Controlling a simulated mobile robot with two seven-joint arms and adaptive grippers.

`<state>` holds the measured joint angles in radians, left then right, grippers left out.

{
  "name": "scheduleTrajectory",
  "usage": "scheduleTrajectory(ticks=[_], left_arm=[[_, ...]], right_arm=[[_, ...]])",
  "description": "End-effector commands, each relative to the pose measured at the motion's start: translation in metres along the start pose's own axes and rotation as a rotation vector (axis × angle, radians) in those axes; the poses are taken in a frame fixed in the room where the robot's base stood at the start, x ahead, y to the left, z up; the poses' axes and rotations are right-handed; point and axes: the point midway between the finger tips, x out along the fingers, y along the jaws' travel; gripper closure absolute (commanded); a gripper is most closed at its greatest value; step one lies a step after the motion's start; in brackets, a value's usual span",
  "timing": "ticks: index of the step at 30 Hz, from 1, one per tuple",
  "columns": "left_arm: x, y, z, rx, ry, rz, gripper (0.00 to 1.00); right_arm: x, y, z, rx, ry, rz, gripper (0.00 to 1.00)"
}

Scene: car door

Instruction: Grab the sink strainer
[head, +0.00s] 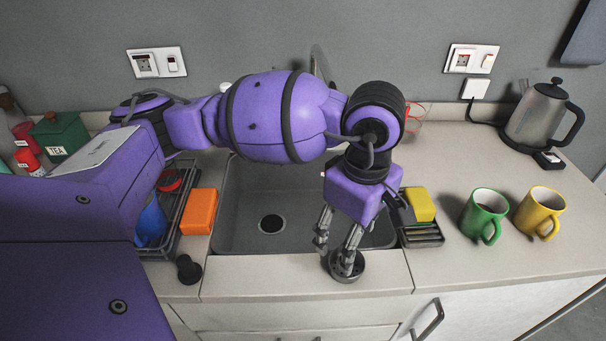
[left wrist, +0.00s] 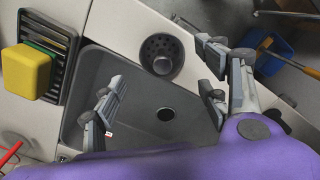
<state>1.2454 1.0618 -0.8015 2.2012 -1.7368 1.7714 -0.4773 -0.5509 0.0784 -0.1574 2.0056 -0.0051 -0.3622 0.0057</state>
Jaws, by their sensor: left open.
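The sink strainer (head: 347,270) is a dark grey round dish with a raised centre. It rests on the counter's front ledge, before the sink. In the left wrist view the strainer (left wrist: 161,56) shows small holes around a central knob. My left gripper (head: 337,247) reaches down over it, fingers spread, and partly covers it in the head view. In the left wrist view the open left gripper (left wrist: 158,92) has one finger over the basin and the other just right of the strainer, with nothing held. My right gripper is in neither view.
The grey sink (head: 240,200) with its drain hole (head: 271,224) lies behind the strainer. A black rack (head: 421,233) with a yellow sponge (head: 420,204) is to the right, and green (head: 484,212) and yellow mugs (head: 540,211) beyond. An orange block (head: 199,211) stands left.

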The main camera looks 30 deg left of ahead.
Motion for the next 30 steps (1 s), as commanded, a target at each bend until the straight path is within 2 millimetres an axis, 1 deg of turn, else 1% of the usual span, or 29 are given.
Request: scheduleTrajectory(ticks=[3, 9, 12, 19, 22, 28, 30], left_arm=[[0.005, 0.001, -0.001, 0.001, 0.007, 0.005, 0.32], [0.028, 0.0, -0.001, 0.0, 0.006, 0.002, 0.32], [0.04, -0.002, 0.001, 0.0, 0.006, 0.002, 0.32], [0.072, -0.002, 0.002, -0.002, 0.005, 0.003, 0.32], [0.076, -0.002, 0.002, -0.001, 0.006, 0.005, 0.32], [0.077, -0.002, 0.002, 0.0, 0.006, 0.006, 0.32], [0.076, -0.002, 0.002, 0.0, 0.006, 0.006, 0.41]], right_arm=[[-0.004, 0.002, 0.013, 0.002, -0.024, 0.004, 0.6], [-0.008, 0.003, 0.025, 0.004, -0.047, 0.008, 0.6], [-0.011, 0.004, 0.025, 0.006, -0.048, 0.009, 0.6], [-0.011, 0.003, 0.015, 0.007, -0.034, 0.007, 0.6], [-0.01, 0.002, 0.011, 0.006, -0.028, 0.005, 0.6], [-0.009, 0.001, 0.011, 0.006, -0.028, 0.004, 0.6], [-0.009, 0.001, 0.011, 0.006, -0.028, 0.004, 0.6]])
